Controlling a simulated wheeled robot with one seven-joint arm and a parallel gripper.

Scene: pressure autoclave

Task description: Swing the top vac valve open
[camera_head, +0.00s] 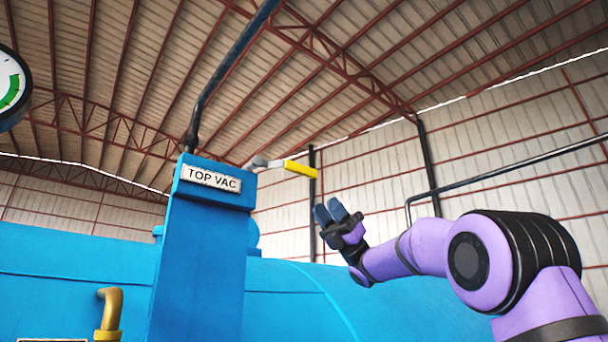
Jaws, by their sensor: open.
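The top vac valve shows as a lever with a yellow grip (300,169) and a grey metal arm (262,162). It sticks out to the right from the top of a blue post, beside the white TOP VAC label (211,178). My gripper (328,213) is below and to the right of the yellow grip, apart from it in the picture. Its dark blue fingers point up and slightly left, and nothing shows between them. The valve body is mostly hidden behind the post top.
The blue post (199,260) stands in front of the large blue autoclave vessel (75,265). A dark pipe (225,75) rises from the post top. A yellow bent pipe (111,305) is at lower left, and a gauge (10,88) at the left edge. The air above the lever looks free.

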